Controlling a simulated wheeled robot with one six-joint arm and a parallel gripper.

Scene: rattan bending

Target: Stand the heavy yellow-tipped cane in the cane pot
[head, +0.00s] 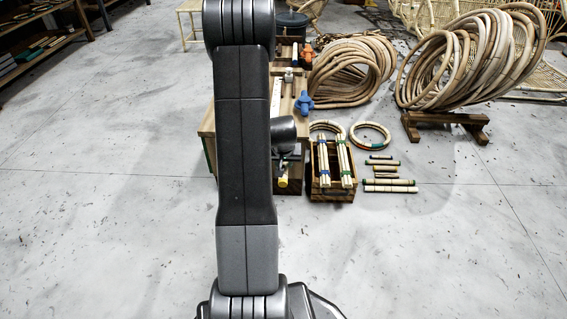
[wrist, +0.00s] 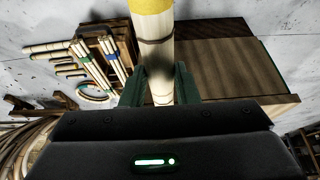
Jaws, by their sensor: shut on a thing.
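The pale cane (wrist: 158,50) with a yellow tip (wrist: 152,5) is between the green fingers of my gripper (wrist: 160,84) in the wrist view. My gripper is shut on it. The yellow tip also shows low beside my arm in the head view (head: 282,183), in front of the wooden bench. My arm hides most of the cane there and part of the bench. I cannot surely pick out the cane pot; a dark round tub (head: 292,24) stands at the back, partly behind my arm.
A wooden crate (head: 322,193) with bundled canes stands right of my gripper. Short canes (head: 390,185) and rattan rings (head: 370,136) lie beside it. The wooden bench (head: 207,125) is partly behind my arm. Large rattan coils (head: 352,72) stand farther back. The front floor is clear.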

